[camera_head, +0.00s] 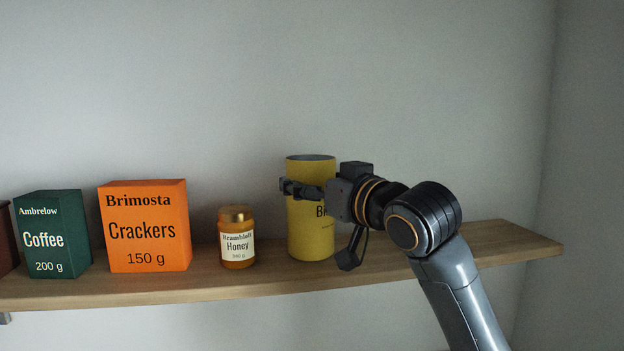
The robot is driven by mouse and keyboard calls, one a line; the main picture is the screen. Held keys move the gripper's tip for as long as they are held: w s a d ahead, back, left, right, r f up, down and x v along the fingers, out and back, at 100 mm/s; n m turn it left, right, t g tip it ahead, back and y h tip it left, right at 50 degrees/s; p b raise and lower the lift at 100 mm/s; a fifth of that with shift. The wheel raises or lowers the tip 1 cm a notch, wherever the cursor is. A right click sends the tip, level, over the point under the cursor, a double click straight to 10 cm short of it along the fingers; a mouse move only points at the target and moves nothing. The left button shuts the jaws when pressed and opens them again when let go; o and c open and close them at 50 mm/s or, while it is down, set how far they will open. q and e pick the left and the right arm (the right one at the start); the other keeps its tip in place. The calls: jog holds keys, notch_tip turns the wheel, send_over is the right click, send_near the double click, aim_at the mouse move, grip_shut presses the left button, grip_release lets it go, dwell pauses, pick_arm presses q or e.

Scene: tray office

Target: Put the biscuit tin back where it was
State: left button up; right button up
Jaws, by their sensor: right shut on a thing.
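A tall yellow cylinder (311,238) with a grey top and dark lettering beginning "Bi" is upright at the wooden shelf (482,247), right of the honey jar; it looks like the biscuit tin. My right gripper (306,190) is shut on its upper part, coming in from the right. One finger crosses the front of the tin and hides part of its label. The tin's bottom appears at shelf level; I cannot tell whether it touches the board. My left gripper is not in view.
A honey jar (237,248) stands close left of the tin. Further left are an orange crackers box (148,240), a green coffee box (50,240) and a dark brown item (6,240) cut by the frame. The shelf's right end is clear.

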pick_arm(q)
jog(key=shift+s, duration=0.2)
pick_arm(e)
jog(key=shift+f, duration=0.15)
jog(key=shift+s+f, duration=0.1)
jog(key=shift+f, duration=0.1)
jog(key=o, duration=1.6)
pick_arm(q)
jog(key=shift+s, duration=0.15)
